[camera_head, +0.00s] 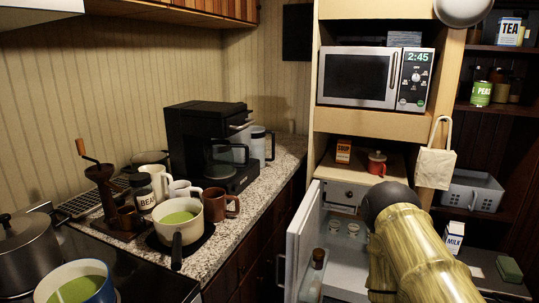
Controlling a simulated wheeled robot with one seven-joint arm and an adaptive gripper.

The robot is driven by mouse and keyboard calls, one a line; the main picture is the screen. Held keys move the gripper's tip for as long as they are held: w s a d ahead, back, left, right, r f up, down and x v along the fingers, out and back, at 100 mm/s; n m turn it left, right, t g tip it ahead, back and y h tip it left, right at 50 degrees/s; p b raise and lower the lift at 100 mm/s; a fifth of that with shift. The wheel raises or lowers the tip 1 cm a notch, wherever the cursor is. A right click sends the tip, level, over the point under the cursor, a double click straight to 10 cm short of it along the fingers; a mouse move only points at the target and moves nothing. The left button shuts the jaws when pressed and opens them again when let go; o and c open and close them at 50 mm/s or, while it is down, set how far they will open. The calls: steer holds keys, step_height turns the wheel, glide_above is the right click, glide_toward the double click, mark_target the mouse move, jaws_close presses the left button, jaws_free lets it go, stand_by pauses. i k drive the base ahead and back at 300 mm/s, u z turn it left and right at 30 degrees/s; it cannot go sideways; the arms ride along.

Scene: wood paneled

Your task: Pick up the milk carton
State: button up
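The milk carton (454,237) is a small white box with a dark top part and the word MILK on its front. It stands upright on a low shelf at the right, just right of my arm, and its lower part is partly hard to make out. My own arm, pale yellow-green with a dark rounded joint, fills the lower right in front of the open cabinet. My gripper does not show, so I cannot tell its state or its distance from the carton.
A pale door (301,243) stands open left of my arm, with a bottle (313,275) and jars inside. A grey bin (472,191) sits above the carton, and a green block (509,269) lies to its right. The left counter (222,243) is crowded with mugs, a pan and a coffee maker (212,148).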

mark_target(453, 235)
steer(key=z, duration=1.4)
steer(key=i, duration=0.8)
